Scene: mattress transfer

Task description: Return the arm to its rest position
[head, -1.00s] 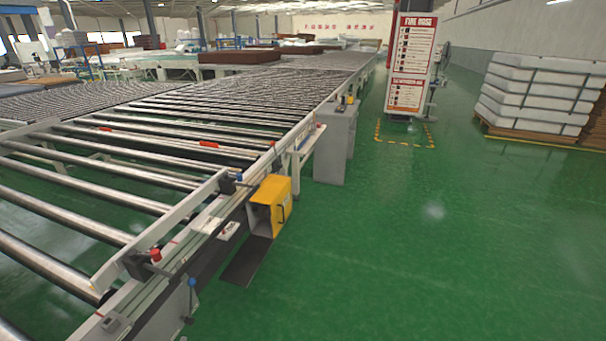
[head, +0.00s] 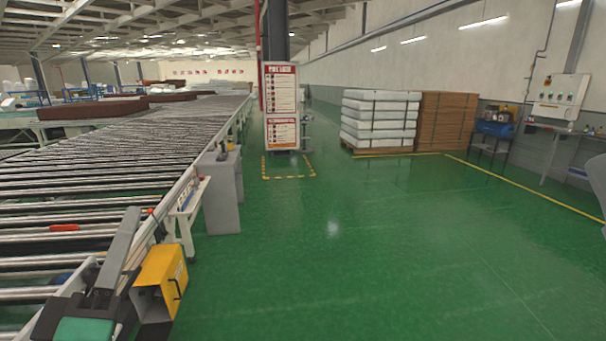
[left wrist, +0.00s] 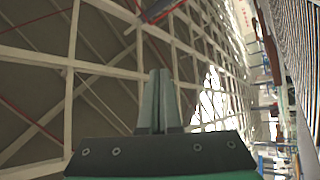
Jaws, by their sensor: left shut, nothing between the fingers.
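My left gripper (head: 130,216) shows at the lower left of the head view, with a green body and dark grey fingers. It appears in front of the roller conveyor's near edge, its fingers angled up and away. In the left wrist view the two fingers (left wrist: 160,76) lie together, shut with nothing between them. That view looks towards the ceiling beams, with the conveyor rollers at its right edge. My right gripper is not in view.
The roller conveyor (head: 90,178) fills the left side. A yellow box (head: 160,282) and a grey cabinet (head: 221,190) stand along its edge. A sign board (head: 281,105) stands beyond. Wrapped white mattresses (head: 378,120) are stacked further back. The green floor (head: 360,250) is clear.

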